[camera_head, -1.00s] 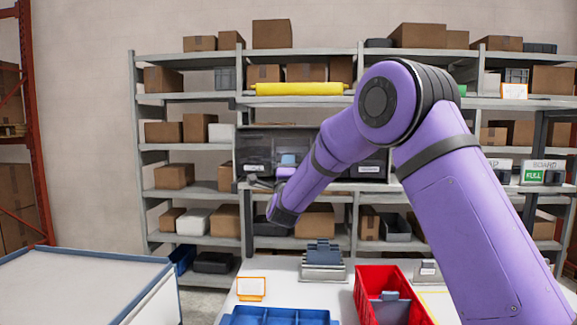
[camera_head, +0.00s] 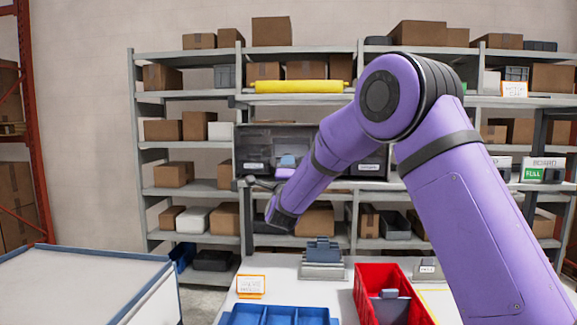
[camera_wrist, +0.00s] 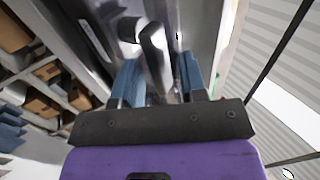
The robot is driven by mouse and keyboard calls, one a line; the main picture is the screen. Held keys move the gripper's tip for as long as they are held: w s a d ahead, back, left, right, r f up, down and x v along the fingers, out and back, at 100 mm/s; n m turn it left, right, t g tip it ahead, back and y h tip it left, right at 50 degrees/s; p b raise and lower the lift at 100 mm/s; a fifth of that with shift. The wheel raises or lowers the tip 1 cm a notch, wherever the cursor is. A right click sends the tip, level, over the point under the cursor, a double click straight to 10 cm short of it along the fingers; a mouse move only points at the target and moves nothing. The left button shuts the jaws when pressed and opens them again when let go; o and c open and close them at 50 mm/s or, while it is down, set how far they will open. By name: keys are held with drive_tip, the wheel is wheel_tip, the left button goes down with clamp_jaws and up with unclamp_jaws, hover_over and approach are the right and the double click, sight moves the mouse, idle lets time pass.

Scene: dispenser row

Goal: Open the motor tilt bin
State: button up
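A row of dark, see-through tilt bins (camera_head: 256,143) stands on the rack behind the bench. Their small white labels are too small to read surely, so I cannot tell which is the motor bin. A gap shows beside the handle on the right. The bin fronts look closed.
A red bin (camera_head: 367,280), a blue divided tray (camera_head: 270,316) and a grey fixture (camera_head: 322,270) are on the white bench below. A small orange-framed sign (camera_head: 251,286) stands at its left. Shelves with boxes stand behind.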

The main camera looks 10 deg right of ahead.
drive_tip(key=v, duration=0.9)
drive_tip(key=shift+f, duration=0.1)
drive_tip(key=shift+c, duration=0.2)
